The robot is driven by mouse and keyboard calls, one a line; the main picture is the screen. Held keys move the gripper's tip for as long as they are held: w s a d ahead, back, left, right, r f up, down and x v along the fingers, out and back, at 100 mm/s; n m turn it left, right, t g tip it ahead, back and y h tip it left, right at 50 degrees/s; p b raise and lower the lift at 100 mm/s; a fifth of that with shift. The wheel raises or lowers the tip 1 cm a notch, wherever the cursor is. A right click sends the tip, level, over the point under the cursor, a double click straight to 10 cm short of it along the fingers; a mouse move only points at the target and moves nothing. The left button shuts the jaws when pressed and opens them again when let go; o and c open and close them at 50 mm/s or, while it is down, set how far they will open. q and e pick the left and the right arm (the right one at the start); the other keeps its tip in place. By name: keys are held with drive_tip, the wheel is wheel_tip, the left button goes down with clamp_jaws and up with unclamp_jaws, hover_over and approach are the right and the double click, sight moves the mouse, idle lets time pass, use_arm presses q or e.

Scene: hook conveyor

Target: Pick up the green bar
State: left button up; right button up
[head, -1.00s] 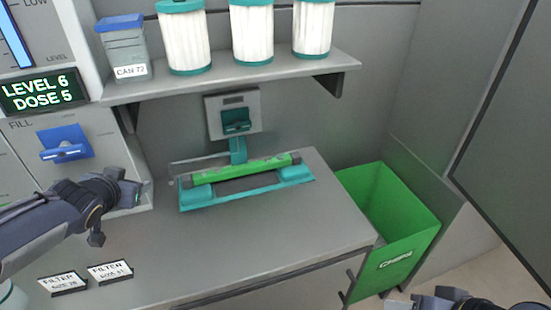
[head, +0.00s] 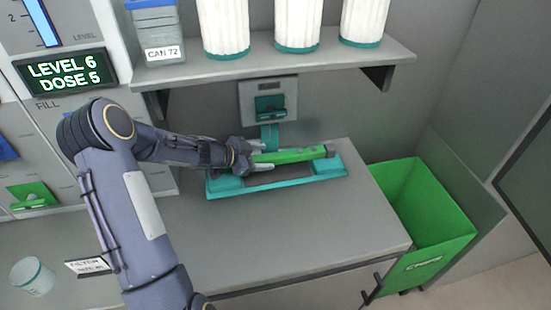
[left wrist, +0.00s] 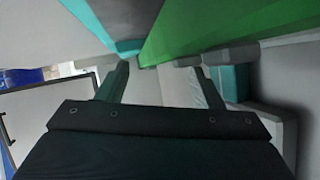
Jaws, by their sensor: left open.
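The green bar (head: 295,155) lies along a teal holder (head: 325,172) on the counter, below a wall unit with a teal clip. In the left wrist view the green bar (left wrist: 215,28) runs close ahead of the fingers, toward the upper right. My left gripper (head: 260,158) is open at the bar's left end, with its fingers to either side of that end. The gripper also shows in the left wrist view (left wrist: 160,80). The bar's left end is partly hidden by the gripper. My right gripper is not in view.
A shelf (head: 290,62) with white teal-based canisters (head: 298,22) and a container marked CAN 72 (head: 155,32) overhangs the back. A green bin (head: 445,215) stands right of the counter (head: 320,222). The counter's front right is clear.

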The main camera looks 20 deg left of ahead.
sight(274, 159)
use_arm(q)
drive_tip(key=x, duration=0.2)
drive_tip(key=shift+w+d+f, duration=0.1)
drive_tip(key=shift+w+d, duration=0.1)
drive_tip(key=shift+w, duration=0.05)
clamp_jaws()
